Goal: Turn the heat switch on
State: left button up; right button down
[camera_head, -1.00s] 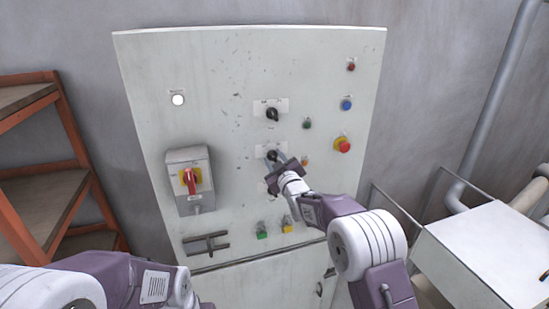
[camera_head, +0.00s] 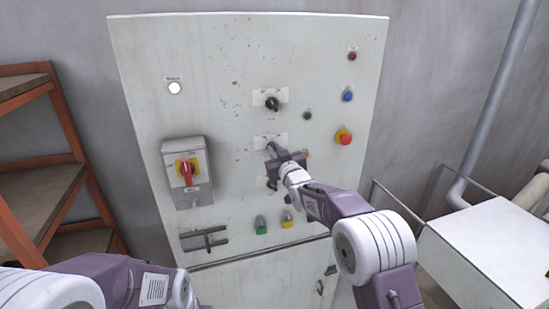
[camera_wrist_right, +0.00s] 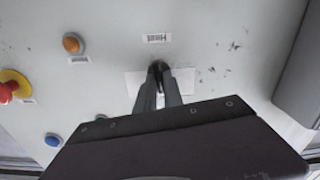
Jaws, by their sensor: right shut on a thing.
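My right gripper (camera_head: 273,150) is at the middle of three black knobs in a column on the white panel. In the right wrist view the right gripper (camera_wrist_right: 160,75) has its fingers closed around a black knob (camera_wrist_right: 157,66) on a pale plate. A label reading "Heat" (camera_wrist_right: 157,38) sits just above that plate in the wrist view; I cannot tell which knob it belongs to. Fingers hide most of the held knob, so its setting cannot be read. My left gripper is out of view; only its arm shows at lower left.
Another black knob (camera_head: 272,103) is above, and one (camera_head: 272,184) below. A red emergency button (camera_head: 344,138) and blue button (camera_head: 347,95) are to the right. A red-handled switch box (camera_head: 188,172) protrudes at left. A shelf (camera_head: 40,200) and white table (camera_head: 490,255) flank the panel.

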jog(key=shift+d+r+m+b, duration=0.15)
jog(key=shift+m+b, duration=0.35)
jog(key=shift+m, duration=1.4)
jog(key=shift+d+r+m+b, duration=0.15)
jog(key=shift+m+b, duration=0.35)
jog(key=shift+m, duration=1.4)
jog(key=shift+a+r, duration=0.1)
jog(key=shift+r, duration=0.05)
jog(key=c, duration=1.5)
grip_release()
jog(key=shift+o, duration=0.2)
jog(key=shift+f, duration=0.2)
jog(key=b+v, duration=0.5)
jog(key=v, duration=0.4)
